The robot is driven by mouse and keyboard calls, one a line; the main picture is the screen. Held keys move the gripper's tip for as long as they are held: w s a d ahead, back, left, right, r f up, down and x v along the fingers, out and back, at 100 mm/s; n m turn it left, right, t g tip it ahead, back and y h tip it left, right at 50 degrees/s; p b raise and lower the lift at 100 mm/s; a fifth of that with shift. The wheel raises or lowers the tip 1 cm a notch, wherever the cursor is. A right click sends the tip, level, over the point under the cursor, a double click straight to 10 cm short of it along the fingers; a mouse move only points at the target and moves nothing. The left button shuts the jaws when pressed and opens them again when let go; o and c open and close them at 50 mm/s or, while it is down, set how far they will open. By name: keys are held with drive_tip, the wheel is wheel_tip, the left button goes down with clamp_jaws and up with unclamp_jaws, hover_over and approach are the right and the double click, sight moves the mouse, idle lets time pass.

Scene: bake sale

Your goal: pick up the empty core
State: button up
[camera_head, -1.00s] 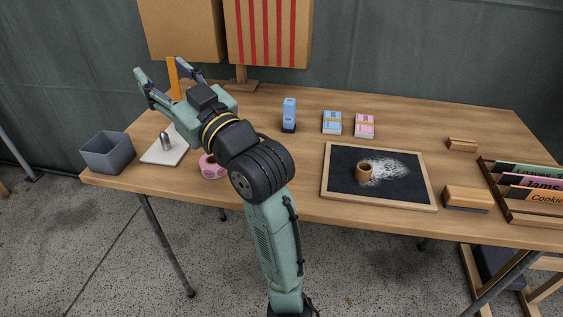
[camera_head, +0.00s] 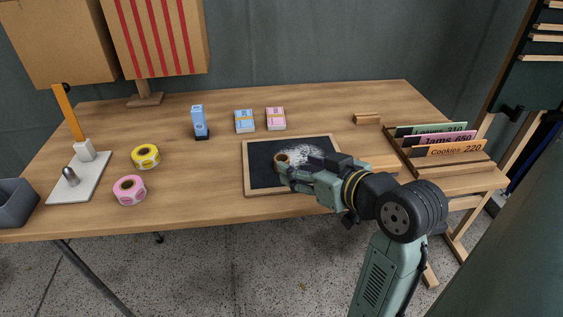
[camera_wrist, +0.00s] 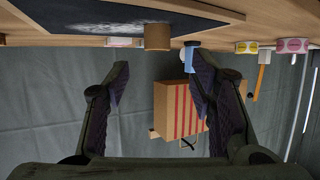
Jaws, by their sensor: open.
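The empty core (camera_head: 282,157), a short brown cardboard tube, stands on the dark slate of the wood-framed chalkboard (camera_head: 247,188), beside a chalk smear. My gripper (camera_head: 285,170) is at the board's near side, with its fingertips close to the core and partly overlapping it in the head view. In the wrist view, which is upside down, the core (camera_wrist: 158,37) appears beyond the fingertips, centred in the gap. My gripper (camera_wrist: 158,66) is open there, with nothing between the fingers. I cannot tell whether a finger touches the core.
Full rolls, yellow (camera_head: 145,156) and pink (camera_head: 130,190), lie left of the board. Blue (camera_head: 244,121) and pink (camera_head: 275,118) bundles and a blue bottle (camera_head: 199,120) stand behind. A card rack (camera_head: 450,165) is at right. A grey bin (camera_head: 14,203) and spindle stand (camera_head: 85,185) are left.

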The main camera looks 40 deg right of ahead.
sight(279, 158)
drive_tip(key=p+x, duration=0.1)
drive_tip(key=x, duration=0.6)
drive_tip(key=shift+w+d+f, duration=0.1)
drive_tip(key=shift+d+f, duration=0.05)
drive_tip(key=shift+d, duration=0.05)
drive_tip(key=shift+c, duration=0.2)
drive_tip(key=c, duration=0.7)
